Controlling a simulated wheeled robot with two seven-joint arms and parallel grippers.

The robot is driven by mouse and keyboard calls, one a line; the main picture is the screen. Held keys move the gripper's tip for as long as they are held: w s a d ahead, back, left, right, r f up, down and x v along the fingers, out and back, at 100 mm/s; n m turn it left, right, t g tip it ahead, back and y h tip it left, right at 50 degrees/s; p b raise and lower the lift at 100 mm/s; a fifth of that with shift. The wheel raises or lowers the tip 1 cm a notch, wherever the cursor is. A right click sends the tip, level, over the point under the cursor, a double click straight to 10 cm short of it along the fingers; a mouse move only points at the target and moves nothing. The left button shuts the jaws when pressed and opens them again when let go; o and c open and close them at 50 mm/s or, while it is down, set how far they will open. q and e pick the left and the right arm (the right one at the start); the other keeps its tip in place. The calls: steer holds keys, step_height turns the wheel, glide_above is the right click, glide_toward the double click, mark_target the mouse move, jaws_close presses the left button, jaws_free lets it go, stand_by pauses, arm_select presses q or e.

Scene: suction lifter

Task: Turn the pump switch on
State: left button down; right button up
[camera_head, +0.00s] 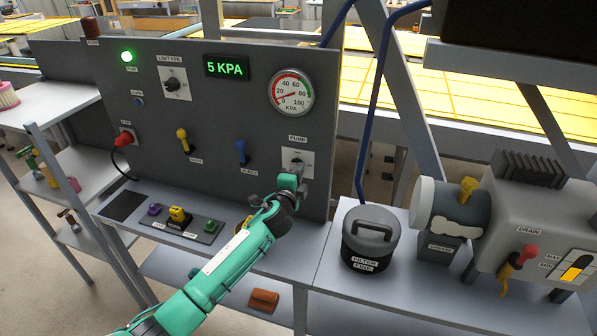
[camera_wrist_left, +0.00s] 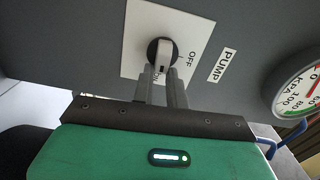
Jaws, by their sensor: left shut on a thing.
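The pump switch is a rotary knob (camera_wrist_left: 161,54) on a white plate marked OFF and ON, beside the PUMP label (camera_wrist_left: 222,65) on the grey panel (camera_head: 215,125). In the head view the switch plate (camera_head: 307,160) is partly hidden behind my gripper. My left gripper (camera_head: 294,172) is at the switch, and in the left wrist view its two fingers (camera_wrist_left: 162,75) are closed around the knob's handle. The handle's far end points between the plate's edge and the OFF marking; its exact setting is hard to tell. My right gripper is not in view.
The display (camera_head: 226,67) reads 5 KPA, and the pressure gauge (camera_head: 291,92) needle is low. A green lamp (camera_head: 127,57) is lit. A yellow lever (camera_head: 183,140) and blue lever (camera_head: 241,151) hang on the panel. A black filter canister (camera_head: 369,238) stands right of my arm.

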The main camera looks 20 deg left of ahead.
arm_select(q)
steer(key=shift+f+m, duration=0.15)
steer(key=shift+m, duration=0.35)
steer(key=c, duration=1.5)
jaws_free()
steer(key=shift+o, duration=0.5)
steer(key=s+b, duration=0.2)
steer(key=s, duration=1.1)
steer(key=shift+s+a+b, duration=0.2)
steer(key=shift+s+b, duration=0.1)
steer(key=shift+s, duration=0.1)
